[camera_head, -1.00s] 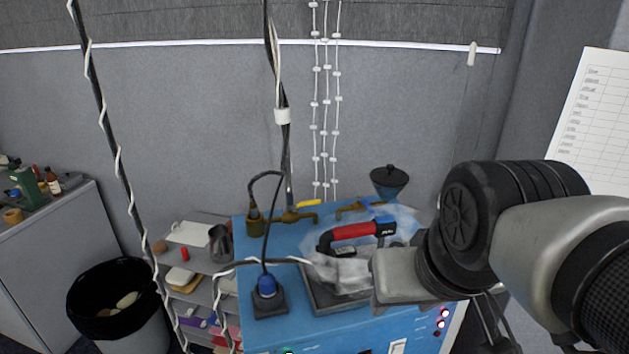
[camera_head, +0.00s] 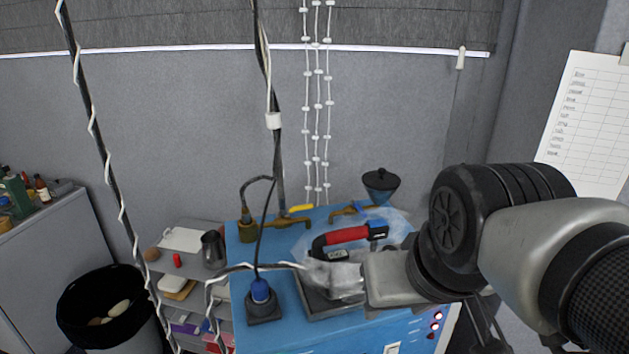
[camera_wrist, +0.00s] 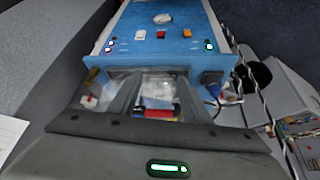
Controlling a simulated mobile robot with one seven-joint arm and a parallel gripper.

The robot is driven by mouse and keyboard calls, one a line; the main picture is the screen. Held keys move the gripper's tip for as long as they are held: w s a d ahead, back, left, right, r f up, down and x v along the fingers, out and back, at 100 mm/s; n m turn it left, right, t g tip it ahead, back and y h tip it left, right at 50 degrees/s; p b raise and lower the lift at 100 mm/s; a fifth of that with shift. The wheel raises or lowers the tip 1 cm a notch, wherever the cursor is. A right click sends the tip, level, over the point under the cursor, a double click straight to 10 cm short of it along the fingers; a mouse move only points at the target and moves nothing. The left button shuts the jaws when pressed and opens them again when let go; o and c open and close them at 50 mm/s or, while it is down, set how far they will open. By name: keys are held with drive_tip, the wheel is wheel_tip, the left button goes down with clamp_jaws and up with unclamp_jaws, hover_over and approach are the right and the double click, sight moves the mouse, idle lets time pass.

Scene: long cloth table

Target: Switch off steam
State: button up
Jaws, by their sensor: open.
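A blue steam machine (camera_head: 283,289) stands at centre, with a black-and-red iron (camera_head: 346,236) on a grey plate on its top. Whitish translucent haze surrounds the iron. Brass taps stand along the back edge; one has a yellow lever (camera_head: 300,207) and one a blue lever (camera_head: 360,209). My gripper (camera_head: 335,278) reaches in from the right, in front of the iron; its fingertips are blurred by haze. In the wrist view my gripper (camera_wrist: 157,97) has its fingers apart, with the iron's red part (camera_wrist: 160,113) seen between them. The front panel there shows a white knob (camera_wrist: 162,18) and a red button (camera_wrist: 160,34).
A blue-capped plug (camera_head: 261,291) with a cable stands left of the iron. Cables hang at left and centre. A dark funnel (camera_head: 380,185) stands at the back. A shelf cart (camera_head: 190,262) and black bin (camera_head: 100,306) are left. A wall closes the back.

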drive_tip(key=shift+w+r, duration=0.1)
drive_tip(key=c, duration=0.3)
drive_tip(key=shift+w+d+r, duration=0.1)
drive_tip(key=shift+w+r, duration=0.95)
drive_tip(key=shift+r, duration=0.1)
clamp_jaws()
drive_tip(key=w+d+r, duration=0.1)
drive_tip(key=w+r, duration=0.2)
drive_tip(key=w, duration=0.3)
drive_tip(key=w+d+r+n+g, duration=0.1)
drive_tip(key=w+d+r, duration=0.1)
drive_tip(key=w, duration=0.5)
drive_tip(key=w+d+r+n+g+y, duration=0.1)
drive_tip(key=w+d+r, duration=0.1)
drive_tip(key=w+r, duration=0.3)
drive_tip(key=shift+w+b, duration=0.45)
drive_tip(key=shift+w, duration=0.7)
drive_tip(key=shift+d, duration=0.1)
